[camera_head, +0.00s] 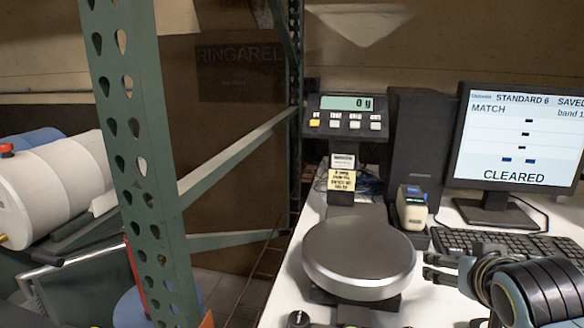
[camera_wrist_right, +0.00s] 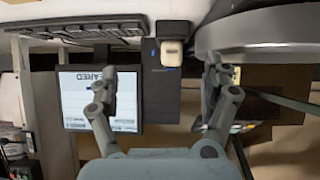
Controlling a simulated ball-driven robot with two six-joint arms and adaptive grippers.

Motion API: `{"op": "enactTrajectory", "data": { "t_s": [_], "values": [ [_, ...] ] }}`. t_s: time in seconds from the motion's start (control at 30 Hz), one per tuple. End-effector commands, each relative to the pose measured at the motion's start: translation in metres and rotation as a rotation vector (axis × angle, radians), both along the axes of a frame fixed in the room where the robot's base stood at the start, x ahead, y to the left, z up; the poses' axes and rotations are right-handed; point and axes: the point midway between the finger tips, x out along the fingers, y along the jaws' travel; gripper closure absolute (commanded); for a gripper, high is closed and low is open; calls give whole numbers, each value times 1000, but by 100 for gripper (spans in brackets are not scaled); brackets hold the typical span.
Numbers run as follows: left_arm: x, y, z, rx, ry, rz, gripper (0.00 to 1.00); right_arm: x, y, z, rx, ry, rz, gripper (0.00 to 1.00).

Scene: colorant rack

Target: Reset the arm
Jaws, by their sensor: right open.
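My right gripper (camera_head: 437,268) shows at the lower right of the head view, to the right of the scale's round pan (camera_head: 358,252) and in front of the keyboard (camera_head: 505,243). It is empty. In the right wrist view my right gripper (camera_wrist_right: 160,90) has its two fingers spread wide apart with nothing between them. My right arm runs out of the head view at the bottom right corner. My left gripper is not in view.
The scale display (camera_head: 347,103) reads 0 g. A small white and blue device (camera_head: 411,207) stands by a black speaker-like box (camera_head: 413,140). A monitor (camera_head: 517,140) reads CLEARED. A green perforated post (camera_head: 140,150) and a white drum (camera_head: 55,190) are at left.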

Motion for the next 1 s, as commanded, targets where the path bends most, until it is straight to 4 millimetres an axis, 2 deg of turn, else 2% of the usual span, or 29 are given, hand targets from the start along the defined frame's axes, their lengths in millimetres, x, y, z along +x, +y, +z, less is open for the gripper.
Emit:
{"op": "enactTrajectory", "data": {
  "t_s": [0.23,0.43,0.67,0.9,1.0],
  "values": [
    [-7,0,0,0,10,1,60,-75,-6,-27,-1,193,28,18],
    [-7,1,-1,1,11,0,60,-141,-5,-39,0,360,77,18],
    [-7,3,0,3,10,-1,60,-214,2,-43,3,540,155,18],
    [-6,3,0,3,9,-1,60,-282,10,-36,5,706,247,18],
    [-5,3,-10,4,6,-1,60,-272,8,-73,9,711,239,18]
  ]
}}
